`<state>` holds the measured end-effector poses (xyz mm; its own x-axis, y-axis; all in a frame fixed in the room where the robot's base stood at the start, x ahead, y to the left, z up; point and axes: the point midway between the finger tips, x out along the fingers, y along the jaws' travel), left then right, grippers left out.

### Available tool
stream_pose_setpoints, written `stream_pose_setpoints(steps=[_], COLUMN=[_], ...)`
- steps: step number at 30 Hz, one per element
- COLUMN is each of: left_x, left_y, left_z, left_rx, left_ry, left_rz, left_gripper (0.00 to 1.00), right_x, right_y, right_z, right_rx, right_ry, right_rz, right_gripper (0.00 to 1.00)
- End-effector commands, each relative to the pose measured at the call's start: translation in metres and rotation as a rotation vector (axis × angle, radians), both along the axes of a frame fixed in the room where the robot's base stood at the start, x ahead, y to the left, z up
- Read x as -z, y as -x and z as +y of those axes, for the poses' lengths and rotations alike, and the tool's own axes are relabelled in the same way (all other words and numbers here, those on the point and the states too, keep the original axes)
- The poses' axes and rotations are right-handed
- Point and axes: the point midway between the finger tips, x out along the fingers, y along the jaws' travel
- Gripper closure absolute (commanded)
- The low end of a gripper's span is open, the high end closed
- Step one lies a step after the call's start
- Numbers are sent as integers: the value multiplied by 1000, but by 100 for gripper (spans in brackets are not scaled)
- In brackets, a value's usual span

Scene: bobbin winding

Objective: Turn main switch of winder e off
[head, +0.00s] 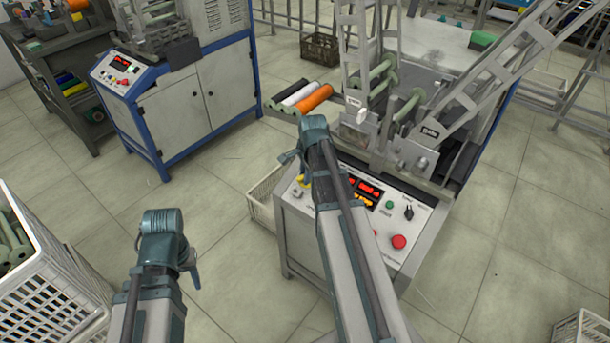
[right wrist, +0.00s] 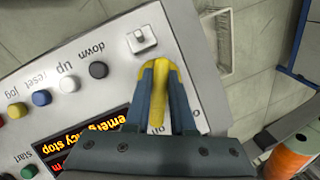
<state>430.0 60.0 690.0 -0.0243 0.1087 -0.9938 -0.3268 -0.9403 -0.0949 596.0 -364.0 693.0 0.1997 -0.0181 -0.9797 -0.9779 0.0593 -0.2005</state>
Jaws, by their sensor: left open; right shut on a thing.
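The winder's sloped white control panel (head: 368,235) is at the centre of the head view, under the raised grey frames. My right gripper (head: 302,178) is down at the panel's left end. In the right wrist view its fingers (right wrist: 160,90) are shut around a yellow handle (right wrist: 158,100) that looks like a rotary switch. My left gripper (head: 191,268) hangs open over the floor, apart from everything.
Beside the handle is a small grey switch (right wrist: 142,38). The panel also bears a red button (head: 399,241) and a black knob (head: 408,212). Black, white and orange spools (head: 313,98) lie behind my right gripper. A white crate (head: 45,275) stands at left. Another winder (head: 190,110) stands further back.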

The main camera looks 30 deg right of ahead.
Motion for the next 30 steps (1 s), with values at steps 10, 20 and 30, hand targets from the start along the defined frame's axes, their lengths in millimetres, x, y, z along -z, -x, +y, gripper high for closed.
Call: stream_pose_setpoints(steps=[10,20,30], left_x=[-3,-4,-1], left_y=[0,0,0], left_z=[0,0,0], left_rx=[0,0,0], left_ry=[0,0,0], left_rz=[0,0,0], left_gripper=[50,50,50], right_x=[0,0,1], right_y=[-2,-3,-2], right_z=[0,0,1], right_rx=[-214,-500,-750], right_ry=[37,88,134], right_rz=[94,217,324], right_gripper=[100,100,100])
